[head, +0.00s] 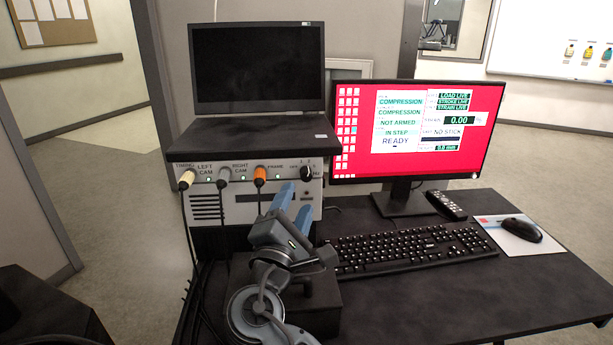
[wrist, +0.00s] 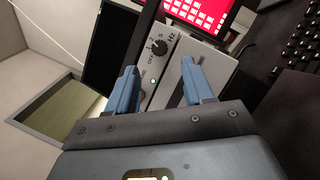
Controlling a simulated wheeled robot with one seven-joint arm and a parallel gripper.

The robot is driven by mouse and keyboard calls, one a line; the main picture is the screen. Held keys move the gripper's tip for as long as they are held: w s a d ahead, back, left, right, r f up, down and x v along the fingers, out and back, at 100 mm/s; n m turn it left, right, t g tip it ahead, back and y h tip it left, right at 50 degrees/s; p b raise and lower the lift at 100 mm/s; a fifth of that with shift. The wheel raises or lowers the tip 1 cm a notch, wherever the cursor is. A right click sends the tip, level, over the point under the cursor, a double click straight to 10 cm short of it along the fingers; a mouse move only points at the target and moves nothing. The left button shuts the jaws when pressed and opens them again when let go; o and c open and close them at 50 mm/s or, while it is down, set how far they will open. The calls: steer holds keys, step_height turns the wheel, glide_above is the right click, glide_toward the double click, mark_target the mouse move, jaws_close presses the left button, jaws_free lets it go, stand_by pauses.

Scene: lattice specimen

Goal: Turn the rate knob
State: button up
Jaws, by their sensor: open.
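The rate knob (head: 306,172) is a small black round knob with a white pointer at the right end of the grey control box (head: 207,208). In the wrist view the knob (wrist: 158,47) shows beyond and between my fingers, with printed numbers and "Hz" around it. My gripper (head: 291,207) is open and empty, its two blue fingers pointing at the box front. In the wrist view my gripper (wrist: 158,78) has its fingertips short of the knob, apart from it. The fingers hide part of the box's lower front in the head view.
A dark laptop (head: 257,68) stands on top of the box. Cables with yellow, grey and orange plugs (head: 259,175) enter the box front left of the knob. A monitor (head: 411,130), keyboard (head: 405,248) and mouse (head: 524,230) are on the desk at right.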

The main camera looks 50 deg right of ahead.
mark_target(305, 179)
steer(key=shift+p+x, duration=0.55)
steer(key=shift+x, duration=3.05)
steer(key=shift+c, duration=0.5)
jaws_close()
